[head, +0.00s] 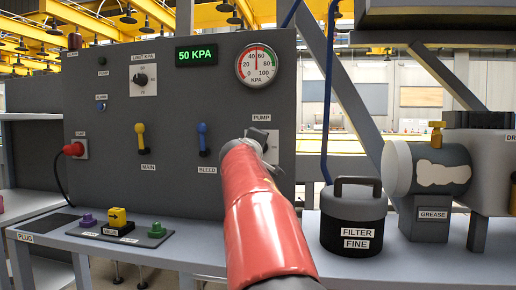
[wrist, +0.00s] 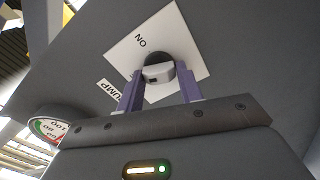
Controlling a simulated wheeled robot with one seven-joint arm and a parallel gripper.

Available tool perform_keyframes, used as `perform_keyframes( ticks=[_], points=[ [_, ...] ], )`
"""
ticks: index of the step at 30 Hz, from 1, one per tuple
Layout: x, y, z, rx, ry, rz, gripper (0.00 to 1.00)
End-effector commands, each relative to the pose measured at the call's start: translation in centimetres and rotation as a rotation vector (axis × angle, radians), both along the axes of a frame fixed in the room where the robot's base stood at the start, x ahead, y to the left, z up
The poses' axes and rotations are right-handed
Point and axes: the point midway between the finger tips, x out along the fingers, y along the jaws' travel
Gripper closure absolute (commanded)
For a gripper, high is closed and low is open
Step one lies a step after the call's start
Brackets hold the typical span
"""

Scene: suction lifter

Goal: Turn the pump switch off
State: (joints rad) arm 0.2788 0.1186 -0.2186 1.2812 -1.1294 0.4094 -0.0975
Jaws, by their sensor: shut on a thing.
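The pump switch is a round dark knob with a light grey grip (wrist: 157,72) on a white square plate (wrist: 186,40), in the wrist view. The word ON is printed on the plate. My gripper (wrist: 159,76) has its two purple fingers on either side of the grip, shut on it. The OFF marking cannot be seen. In the head view my red arm reaches up to the panel and hides most of the switch, below the PUMP label (head: 262,118). My gripper (head: 263,141) shows only in part there.
The grey panel (head: 110,190) carries a 50 KPA display (head: 197,55), a dial gauge (head: 257,65), a yellow MAIN lever (head: 141,138) and a blue BLEED lever (head: 203,139). A filter canister (head: 353,215) stands right of my arm.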

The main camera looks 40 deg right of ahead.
Motion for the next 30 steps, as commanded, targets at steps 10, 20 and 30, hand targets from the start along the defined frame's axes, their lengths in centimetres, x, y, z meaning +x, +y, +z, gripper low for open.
perform_keyframes(
  ticks=[10,20,30],
  points=[
    [0.06,0.05,-0.17,-0.158,0.188,0.001,0.87],
    [0.05,0.03,-0.28,-0.227,0.27,0.001,0.87],
    [0.06,0.03,-0.32,-0.237,0.282,0.0,0.87]
  ],
)
